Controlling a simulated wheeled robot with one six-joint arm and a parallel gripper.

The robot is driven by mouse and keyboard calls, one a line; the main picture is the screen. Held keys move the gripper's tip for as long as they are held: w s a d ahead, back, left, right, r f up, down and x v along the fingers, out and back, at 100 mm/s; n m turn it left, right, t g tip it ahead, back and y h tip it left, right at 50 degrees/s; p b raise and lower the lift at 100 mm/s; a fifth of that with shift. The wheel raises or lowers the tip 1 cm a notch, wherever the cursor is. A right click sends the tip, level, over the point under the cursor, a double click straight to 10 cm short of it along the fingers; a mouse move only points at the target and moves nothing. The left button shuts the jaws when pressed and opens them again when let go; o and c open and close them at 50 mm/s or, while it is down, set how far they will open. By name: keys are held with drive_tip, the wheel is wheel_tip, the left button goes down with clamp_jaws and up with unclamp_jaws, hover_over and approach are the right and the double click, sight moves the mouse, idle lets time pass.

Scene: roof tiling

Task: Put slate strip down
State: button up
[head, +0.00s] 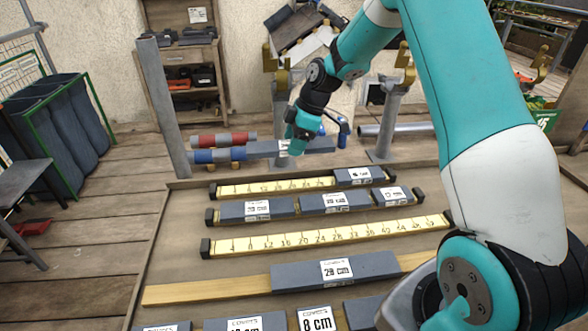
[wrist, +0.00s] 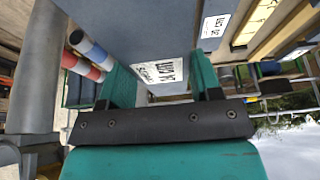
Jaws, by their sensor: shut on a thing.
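My gripper (head: 300,135) is shut on a blue-grey slate strip (head: 318,145) with a white label. It holds the strip level, beyond the back measuring rail. In the wrist view the strip (wrist: 140,30) runs between my teal fingers (wrist: 162,76); its label is turned and hard to read. The back yellow rail (head: 260,188) carries one slate (head: 360,175) at its right end and is bare to the left. The middle rail (head: 210,216) carries three labelled slates, with a small gap before the right one. The front yellow rail (head: 325,236) is bare.
A slate marked 28 cm (head: 335,270) lies on a wooden batten (head: 200,293). More slates, one marked 8 cm (head: 317,320), lie along the near edge. A shelf (head: 185,75) is against the wall.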

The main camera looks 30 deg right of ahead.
wheel_tip(320, 180, down, 9)
drive_tip(key=shift+r+p, duration=0.1)
drive_tip(key=shift+p, duration=0.35)
drive_tip(key=shift+f+b, duration=0.6)
drive_tip(key=shift+f, duration=0.1)
drive_tip(key=o, duration=1.1)
drive_tip(key=shift+r, duration=0.15)
